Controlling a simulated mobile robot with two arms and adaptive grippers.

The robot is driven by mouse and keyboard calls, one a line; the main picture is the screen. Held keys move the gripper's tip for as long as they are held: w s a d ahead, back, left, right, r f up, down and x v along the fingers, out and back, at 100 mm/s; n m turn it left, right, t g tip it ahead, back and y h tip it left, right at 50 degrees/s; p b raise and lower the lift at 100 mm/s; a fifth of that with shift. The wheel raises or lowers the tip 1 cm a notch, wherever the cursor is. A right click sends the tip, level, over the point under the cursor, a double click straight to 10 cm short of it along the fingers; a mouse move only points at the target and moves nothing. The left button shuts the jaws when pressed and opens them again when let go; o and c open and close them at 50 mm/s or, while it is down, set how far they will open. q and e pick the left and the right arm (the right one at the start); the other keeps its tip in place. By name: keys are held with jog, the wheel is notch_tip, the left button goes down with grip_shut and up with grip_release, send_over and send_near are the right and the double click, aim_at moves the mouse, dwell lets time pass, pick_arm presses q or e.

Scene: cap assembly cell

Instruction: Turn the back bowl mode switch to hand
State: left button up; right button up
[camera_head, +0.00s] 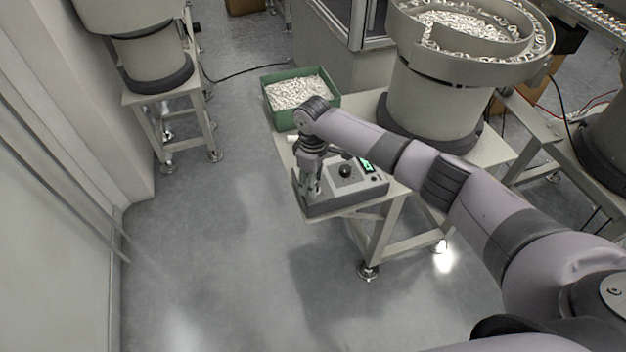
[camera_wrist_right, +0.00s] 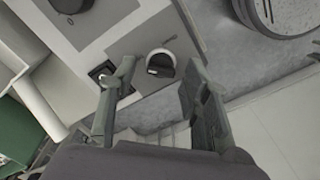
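The back bowl's control box (camera_head: 340,200) sits on the front edge of the bowl's table. In the head view it shows a black round knob (camera_head: 345,171) and a lit green display (camera_head: 367,166). My right gripper (camera_head: 312,192) points down over the left end of the box. In the right wrist view my right gripper (camera_wrist_right: 158,84) is open and empty. A small round switch (camera_wrist_right: 161,64) with a dark and a light part lies between and just beyond the fingertips; I cannot tell if they touch it. No mode labels are readable. My left gripper is not in view.
A small black rocker-like switch (camera_wrist_right: 101,72) is close beside the left finger in the right wrist view. A green bin (camera_head: 300,92) of white parts stands behind my gripper. The large bowl feeder (camera_head: 435,100) stands to the right. Open floor (camera_head: 240,270) lies left and front.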

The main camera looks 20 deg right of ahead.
grip_shut()
dwell(0.3)
